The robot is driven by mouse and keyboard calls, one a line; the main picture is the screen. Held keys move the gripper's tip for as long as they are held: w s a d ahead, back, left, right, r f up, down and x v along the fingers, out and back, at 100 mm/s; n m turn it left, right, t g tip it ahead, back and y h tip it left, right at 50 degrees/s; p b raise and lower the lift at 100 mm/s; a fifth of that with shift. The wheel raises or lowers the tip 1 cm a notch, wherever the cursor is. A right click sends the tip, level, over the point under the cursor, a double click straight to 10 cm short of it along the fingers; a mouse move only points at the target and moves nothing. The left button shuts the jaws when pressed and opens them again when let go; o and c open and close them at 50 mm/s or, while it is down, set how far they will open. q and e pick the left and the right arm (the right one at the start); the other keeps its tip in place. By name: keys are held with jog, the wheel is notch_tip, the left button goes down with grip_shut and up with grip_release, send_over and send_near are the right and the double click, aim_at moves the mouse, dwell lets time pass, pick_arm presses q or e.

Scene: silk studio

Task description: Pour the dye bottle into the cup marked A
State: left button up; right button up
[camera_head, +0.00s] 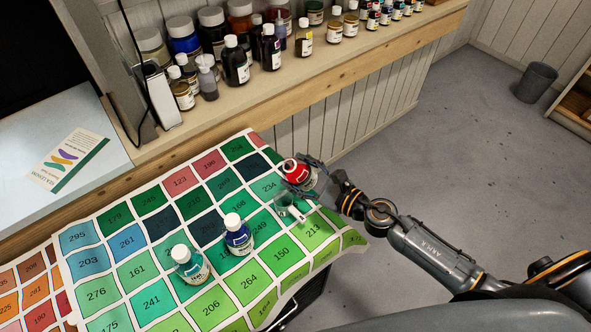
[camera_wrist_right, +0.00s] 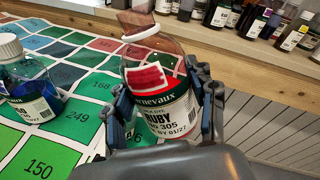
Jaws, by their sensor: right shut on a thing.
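My right gripper (camera_head: 300,176) is shut on a dye bottle (camera_head: 296,170) and holds it over the far right part of the colour chart. In the right wrist view the bottle (camera_wrist_right: 163,112) has clear walls, red contents and a label reading RUBY 305. It looks nearly upright, and a white ring shows at its neck. The right gripper's fingers (camera_wrist_right: 165,108) lie on both sides of it. A small clear cup (camera_head: 287,206) is just below the gripper in the head view; its marking cannot be read. My left gripper is not in view.
A blue dye bottle (camera_head: 238,236) and a green dye bottle (camera_head: 190,264) stand on the numbered colour chart (camera_head: 206,303). Many bottles and jars line the wooden shelf (camera_head: 330,62) behind. A leaflet (camera_head: 68,160) lies at left. Open floor is at right.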

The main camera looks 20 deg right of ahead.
aim_at(314, 181)
jog(key=shift+w+d+f+n, duration=0.1)
jog(key=shift+d+f+n, duration=0.1)
jog(key=shift+f+n, duration=0.2)
jog(key=shift+w+d+f+n, duration=0.1)
jog(key=shift+d+f+n, duration=0.05)
jog(key=shift+f+n, duration=0.25)
jog(key=shift+w+d+f+n+h, duration=0.1)
jog(key=shift+d+f+n+h, duration=0.15)
jog(key=shift+f+n, duration=0.35)
jog(key=shift+w+d+f+n+h, duration=0.1)
jog(key=shift+d+f+n+h, duration=0.15)
jog(key=shift+f+n, duration=0.3)
jog(key=shift+w+d+r+n+h+p, duration=0.15)
jog(key=shift+n+h+p, duration=0.3)
jog(key=shift+n+p, duration=0.65)
jog(key=shift+s+d+r+n+h+p, duration=0.15)
jog(key=shift+n+h+p, duration=0.4)
jog(key=shift+p, duration=0.9)
jog(key=shift+w+n+p, duration=0.1)
jog(key=shift+n+p, duration=0.6)
jog(key=shift+p, duration=0.1)
jog(key=shift+n+h+p, duration=0.3)
jog(key=shift+p, duration=0.05)
